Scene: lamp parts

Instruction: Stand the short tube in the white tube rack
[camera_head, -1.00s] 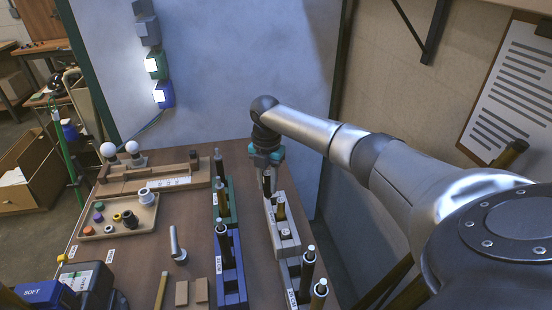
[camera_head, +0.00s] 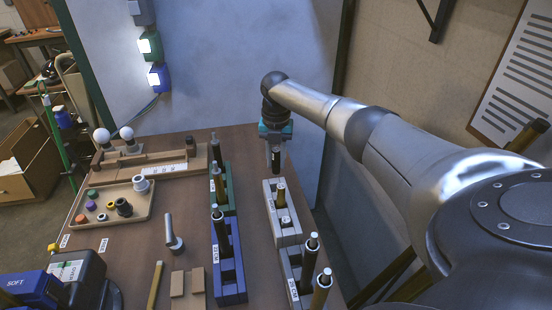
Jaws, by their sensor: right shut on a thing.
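The white tube rack (camera_head: 289,238) stands on the right part of the table. A brass-coloured tube with a dark top (camera_head: 281,198) stands in it. My right gripper (camera_head: 276,148) points down at the rack's far end, shut on a short dark tube (camera_head: 276,162). The held tube is upright. Its lower end appears just above or behind the rack's far end; I cannot tell whether it touches the rack. The gripper hides the tube's top. My left gripper is not in view.
A green rack (camera_head: 229,203) and a blue rack (camera_head: 232,288) with tubes stand left of the white rack. A grey rack (camera_head: 291,262) with two tall tubes is nearer. A wooden tray (camera_head: 80,212) of small coloured parts lies left. A wall panel (camera_head: 220,60) rises behind.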

